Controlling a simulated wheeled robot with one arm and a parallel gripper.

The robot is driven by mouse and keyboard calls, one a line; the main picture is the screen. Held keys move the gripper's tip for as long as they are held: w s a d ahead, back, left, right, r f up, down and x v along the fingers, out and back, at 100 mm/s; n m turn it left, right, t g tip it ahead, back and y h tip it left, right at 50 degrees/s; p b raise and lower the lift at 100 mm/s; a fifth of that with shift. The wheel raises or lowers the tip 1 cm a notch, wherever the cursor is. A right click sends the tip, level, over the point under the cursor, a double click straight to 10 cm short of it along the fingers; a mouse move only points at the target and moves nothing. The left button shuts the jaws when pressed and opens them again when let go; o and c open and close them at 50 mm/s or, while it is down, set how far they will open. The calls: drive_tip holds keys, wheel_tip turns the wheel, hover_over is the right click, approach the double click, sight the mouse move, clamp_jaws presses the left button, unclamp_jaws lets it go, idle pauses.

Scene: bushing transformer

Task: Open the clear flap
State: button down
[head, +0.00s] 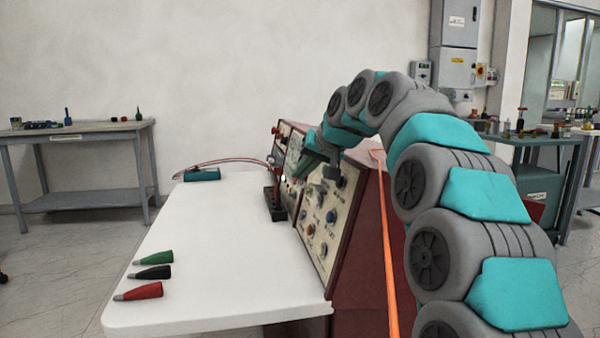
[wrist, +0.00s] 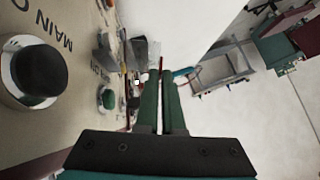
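A small greyish, see-through piece (wrist: 145,49), which looks like the clear flap, stands out from the control panel (wrist: 80,95) just beyond my fingertips in the wrist view. I cannot tell its angle or whether I touch it. In the wrist view my gripper (wrist: 160,72) has its two green fingers nearly together, with a thin gap and nothing visible between them. In the head view my gripper (head: 306,164) is beside the sloping panel face (head: 320,218), partly hidden by my arm. The flap cannot be made out there.
Black and green knobs (wrist: 36,75) stick out from the panel close by my gripper. The white table (head: 215,250) holds green, black and red cone-shaped pieces (head: 150,272) at its front left. A teal block (head: 202,174) with cables lies at the back. The table's middle is clear.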

idle(0.3)
drive_tip(key=c, duration=1)
unclamp_jaws()
drive_tip(key=shift+c, duration=0.2)
drive_tip(key=shift+r, duration=0.1)
drive_tip(key=v, duration=0.7)
drive_tip(key=shift+s+b, duration=0.25)
drive_tip(key=shift+b, duration=0.05)
drive_tip(key=shift+s+d+r, duration=0.1)
drive_tip(key=shift+d+r, duration=0.05)
